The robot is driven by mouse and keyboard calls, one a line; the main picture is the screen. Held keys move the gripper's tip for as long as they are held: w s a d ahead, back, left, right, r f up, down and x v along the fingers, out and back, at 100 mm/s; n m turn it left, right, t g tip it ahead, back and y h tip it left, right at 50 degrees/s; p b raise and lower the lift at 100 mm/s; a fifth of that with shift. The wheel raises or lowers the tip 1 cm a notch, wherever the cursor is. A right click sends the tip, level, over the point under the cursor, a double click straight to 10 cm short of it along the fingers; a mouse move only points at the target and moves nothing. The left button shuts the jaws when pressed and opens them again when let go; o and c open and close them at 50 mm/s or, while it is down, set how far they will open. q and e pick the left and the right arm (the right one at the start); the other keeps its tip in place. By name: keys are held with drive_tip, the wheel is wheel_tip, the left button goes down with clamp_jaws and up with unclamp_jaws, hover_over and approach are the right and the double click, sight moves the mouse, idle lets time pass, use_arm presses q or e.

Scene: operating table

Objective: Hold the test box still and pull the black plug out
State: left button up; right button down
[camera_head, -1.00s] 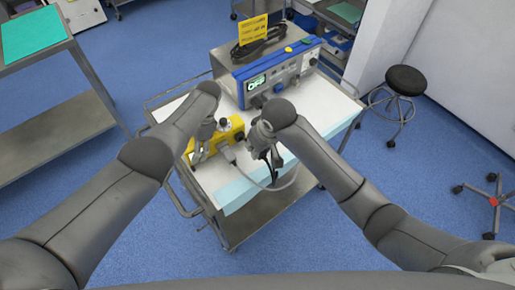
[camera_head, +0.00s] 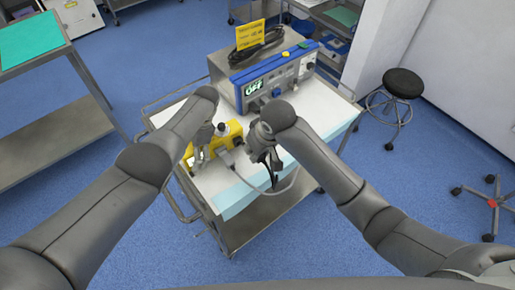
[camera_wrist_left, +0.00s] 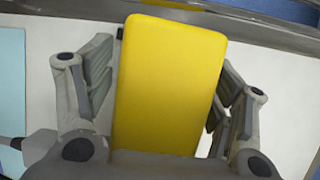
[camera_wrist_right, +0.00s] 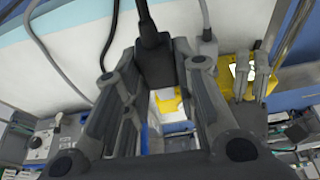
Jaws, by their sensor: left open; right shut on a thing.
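The yellow test box (camera_head: 232,131) sits on the cart's white top in the head view. It also fills the middle of the left wrist view (camera_wrist_left: 168,80). My left gripper (camera_wrist_left: 160,85) is open, with a finger on each side of the box and a visible gap at the left. My right gripper (camera_wrist_right: 152,85) is shut on the black plug (camera_wrist_right: 155,62), whose black cable runs up the picture. In the head view my right gripper (camera_head: 264,157) is just right of the box. The plug's tip is hidden, so I cannot tell whether it touches the box.
A grey plug (camera_wrist_right: 200,72) with a grey cable is beside my right gripper. A blue-fronted device (camera_head: 270,75) stands at the back of the cart (camera_head: 215,185). A black stool (camera_head: 404,83) is at the right. Free white cart top lies right of my right gripper.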

use_arm(q)
drive_tip(key=v, duration=1.1)
drive_tip(key=shift+w+d+r, duration=0.1)
drive_tip(key=shift+d+r, duration=0.05)
drive_tip(key=shift+r, duration=0.3)
